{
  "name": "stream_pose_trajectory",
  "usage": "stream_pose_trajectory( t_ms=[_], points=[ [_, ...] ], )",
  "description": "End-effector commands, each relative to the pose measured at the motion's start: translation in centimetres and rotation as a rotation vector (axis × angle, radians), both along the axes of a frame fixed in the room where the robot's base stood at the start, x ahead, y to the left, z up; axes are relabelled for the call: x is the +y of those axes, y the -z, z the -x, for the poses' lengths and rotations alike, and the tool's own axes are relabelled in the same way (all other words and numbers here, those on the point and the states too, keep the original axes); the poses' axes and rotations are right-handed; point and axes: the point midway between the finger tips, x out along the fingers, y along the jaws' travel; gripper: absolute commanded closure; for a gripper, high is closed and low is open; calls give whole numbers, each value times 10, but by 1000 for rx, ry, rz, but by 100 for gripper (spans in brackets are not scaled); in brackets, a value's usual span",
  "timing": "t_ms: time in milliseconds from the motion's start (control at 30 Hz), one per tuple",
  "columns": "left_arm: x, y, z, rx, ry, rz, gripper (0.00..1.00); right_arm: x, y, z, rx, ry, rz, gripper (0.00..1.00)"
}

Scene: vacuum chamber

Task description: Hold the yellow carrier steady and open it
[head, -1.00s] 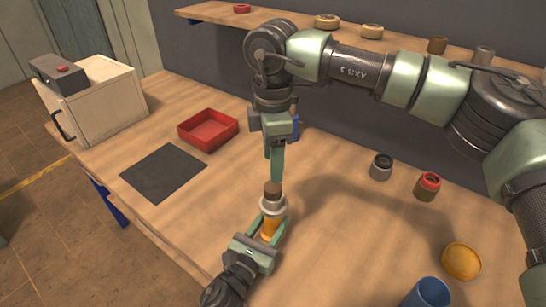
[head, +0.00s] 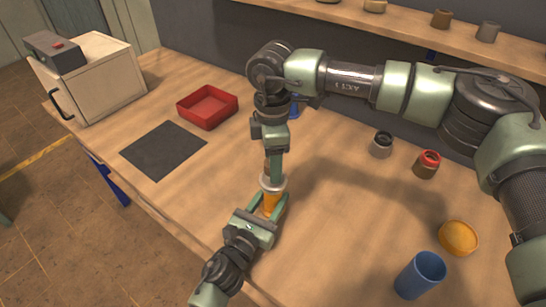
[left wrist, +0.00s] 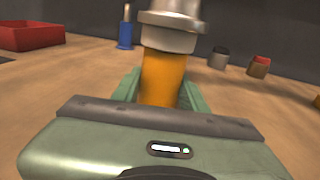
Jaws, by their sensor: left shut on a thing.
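The yellow carrier (head: 270,203) stands upright with a pale metal collar (head: 272,183) near its top. It also shows in the left wrist view (left wrist: 163,80), with its top cut off by the frame. My left gripper (head: 268,208) is shut around the yellow body, below the collar. My right gripper (head: 275,168) points straight down at the carrier's top.
A red tray (head: 208,122) and a dark mat (head: 163,150) lie to the left, near a cream box (head: 100,80) with a handle. At right are a grey jar (head: 381,151), a red-topped jar (head: 426,170), a yellow-orange bowl (head: 458,238) and a blue cup (head: 420,280).

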Motion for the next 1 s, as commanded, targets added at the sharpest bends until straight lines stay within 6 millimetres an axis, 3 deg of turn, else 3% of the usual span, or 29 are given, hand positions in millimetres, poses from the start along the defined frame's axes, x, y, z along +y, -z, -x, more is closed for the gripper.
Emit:
stream_pose_trajectory(
  t_ms=[33,200,233,467,1000],
  points=[
    [0,0,0,0,0,0,100,0,0,0,0,0,0,51],
    [0,0,0,0,0,0,100,0,0,0,0,0,0,98],
    [0,0,0,0,0,0,100,0,0,0,0,0,0,100],
    [0,0,0,0,0,0,100,0,0,0,0,-74,0,100],
    [0,0,0,0,1,0,100,0,-1,0,-1,-1216,-2,100]
  ],
)
